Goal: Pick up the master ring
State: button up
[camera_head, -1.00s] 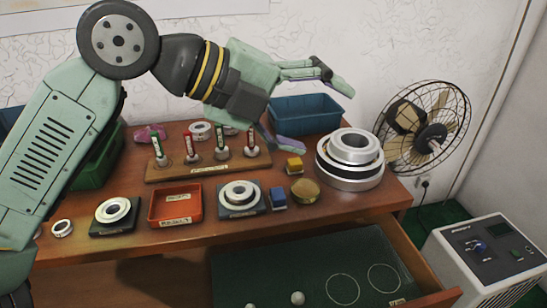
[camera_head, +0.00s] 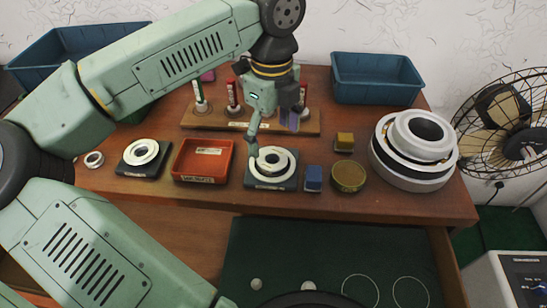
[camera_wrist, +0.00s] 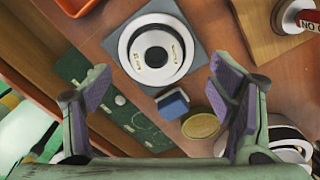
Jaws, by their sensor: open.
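A pale steel ring with small dark lettering (camera_head: 285,168) lies flat on a dark square pad (camera_head: 292,183) at the middle of the bench's front. I take it for the master ring, though its lettering is too small to read surely. It shows in the wrist view (camera_wrist: 137,60) with its dark bore, toward the top, on the pad (camera_wrist: 196,52). My gripper (camera_head: 272,138) is open and empty, pointing down above the ring. In the wrist view its two padded fingers (camera_wrist: 158,80) are wide apart, below and either side of the ring. One finger partly covers the pad's back in the head view.
A red tray (camera_head: 203,176) is left. Behind is a wooden rack (camera_head: 225,123) of upright gauges. Stacked large rings (camera_head: 432,172) stand far right. An open drawer is below.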

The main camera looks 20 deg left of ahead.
aim_at(271, 153)
jog(key=f, duration=0.1)
jog(key=f+p, duration=0.1)
jog(key=f, duration=0.2)
jog(key=shift+s+f+p, duration=0.15)
jog(key=shift+s+p, duration=0.15)
jog(key=shift+p, duration=0.05)
jog(key=shift+f, duration=0.5)
jog(key=shift+w, duration=0.1)
jog(key=c, duration=1.8)
